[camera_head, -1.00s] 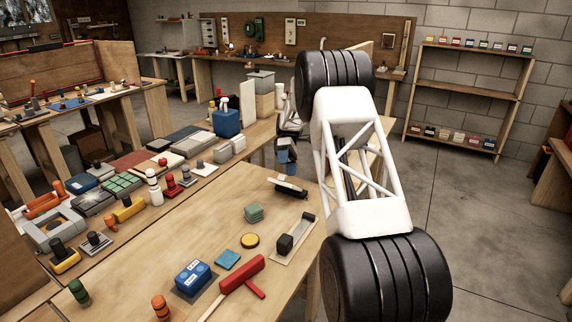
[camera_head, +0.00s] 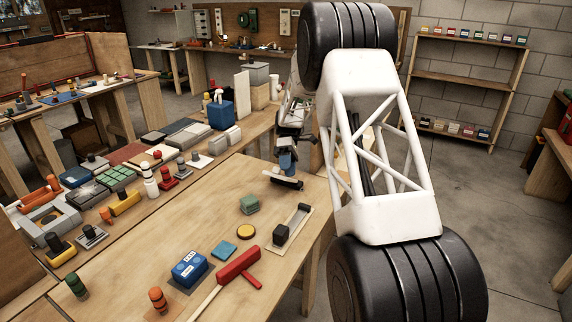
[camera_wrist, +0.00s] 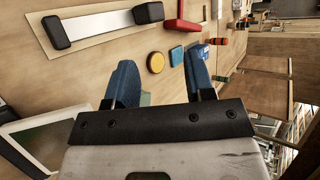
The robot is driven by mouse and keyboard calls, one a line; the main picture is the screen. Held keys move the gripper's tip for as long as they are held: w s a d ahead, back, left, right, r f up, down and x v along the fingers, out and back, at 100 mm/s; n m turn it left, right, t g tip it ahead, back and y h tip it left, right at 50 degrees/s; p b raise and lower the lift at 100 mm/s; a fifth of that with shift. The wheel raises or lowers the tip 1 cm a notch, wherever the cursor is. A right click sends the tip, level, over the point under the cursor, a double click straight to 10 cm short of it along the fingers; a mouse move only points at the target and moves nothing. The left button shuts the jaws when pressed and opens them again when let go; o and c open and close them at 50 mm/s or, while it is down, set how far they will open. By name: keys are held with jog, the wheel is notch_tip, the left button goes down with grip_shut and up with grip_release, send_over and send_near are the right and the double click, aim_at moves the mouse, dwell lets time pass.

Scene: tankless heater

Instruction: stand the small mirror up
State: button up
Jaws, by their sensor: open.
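The small mirror (camera_head: 284,181) lies low on the table's far right part in the head view, with a pale frame and a dark part. In the wrist view the mirror (camera_wrist: 38,135) is at the lower left, cut off by the picture edge, with a pale frame around a dark greenish pane. My gripper (camera_head: 287,162) hangs just above and beside it in the head view. In the wrist view my gripper (camera_wrist: 158,78) has two blue fingers spread apart with nothing between them. The mirror is outside the fingers, to their left. Whether they touch it cannot be told.
Several tools and blocks crowd the left side. Bare wood (camera_head: 190,215) lies left of the green block.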

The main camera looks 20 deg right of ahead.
jog(key=shift+s+a+r, duration=0.1)
jog(key=shift+s+a, duration=0.05)
jog(key=shift+s, duration=1.05)
jog(key=shift+o, duration=0.8)
jog(key=w+d+f+n+t+h, duration=0.3)
jog(key=n+t+h, duration=0.45)
jog(key=h, duration=0.25)
jog(key=w+a+r+n+t, duration=0.2)
jog(key=w+a+n+t, duration=0.4)
jog(key=a+n+t, duration=0.1)
jog(key=shift+a+n+t, duration=0.4)
jog(key=shift+n+t, duration=0.25)
jog(key=shift+t, duration=0.6)
jog(key=shift+w+d, duration=0.1)
